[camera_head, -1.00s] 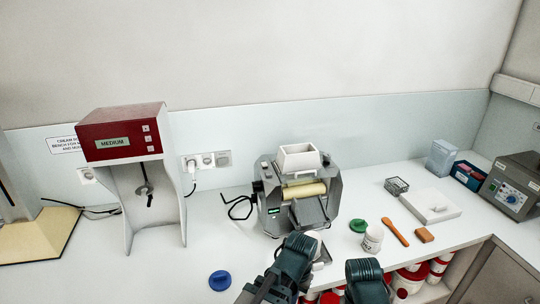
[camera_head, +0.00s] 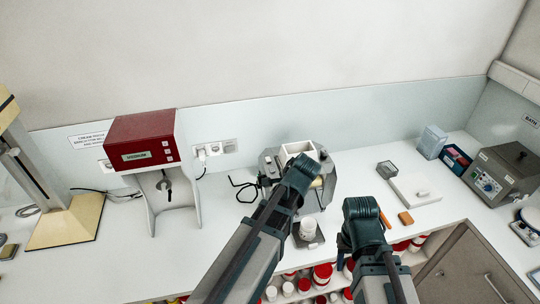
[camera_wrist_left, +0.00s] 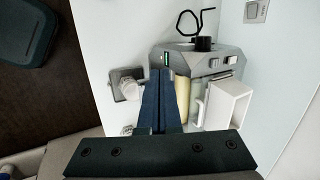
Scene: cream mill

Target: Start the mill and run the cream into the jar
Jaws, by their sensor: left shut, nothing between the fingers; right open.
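The grey mill (camera_head: 329,187) with its white hopper (camera_head: 310,148) stands at the back of the bench, partly hidden by my left arm. The left wrist view shows the mill's body (camera_wrist_left: 185,55), cream-coloured rollers (camera_wrist_left: 183,92), a small green display (camera_wrist_left: 167,59), buttons (camera_wrist_left: 214,63) and a black knob (camera_wrist_left: 203,43). My left gripper (camera_wrist_left: 161,75) is shut and empty, its tips over the mill's edge; contact cannot be told. A white jar (camera_head: 308,228) stands on a grey plate (camera_head: 318,241) in front of the mill. My right gripper (camera_head: 362,208) is open, right of the jar.
A red-topped machine (camera_head: 142,140) stands left. Red-lidded jars (camera_head: 322,272) fill the shelf below. Bench between the red-topped machine and mill is mostly clear.

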